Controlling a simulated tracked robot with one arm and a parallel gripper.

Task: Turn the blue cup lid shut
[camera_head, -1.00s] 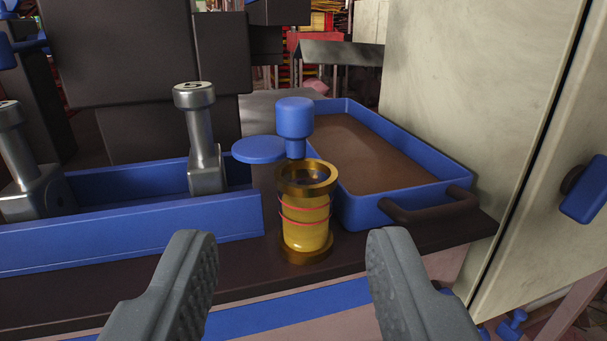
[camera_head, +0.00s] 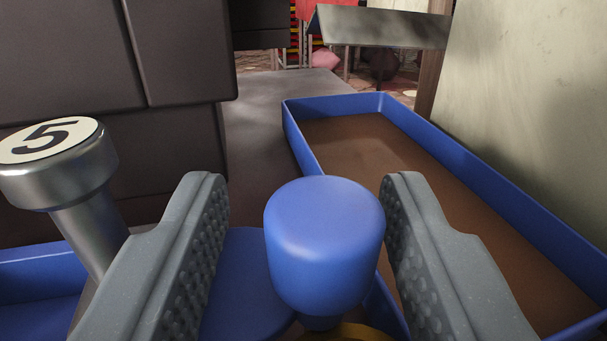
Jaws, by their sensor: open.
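The blue cup lid shows as a flat blue disc (camera_head: 238,280) to the left and a rounded blue knob (camera_head: 325,240) on a short stem. The knob stands between the two open fingers of my gripper (camera_head: 308,215), with a small gap to the right finger and a wider one to the left. The disc lies partly behind the left finger. Only a sliver of the brass cup's rim (camera_head: 352,331) shows at the bottom edge, below the knob. The rest of the cup is out of view.
A blue tray with a brown bed (camera_head: 365,165) lies behind and to the right. A metal plunger marked 5 (camera_head: 62,165) stands at the left, by a blue trough (camera_head: 38,285). Dark blocks (camera_head: 110,60) stand behind on the left, and a pale panel (camera_head: 540,90) on the right.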

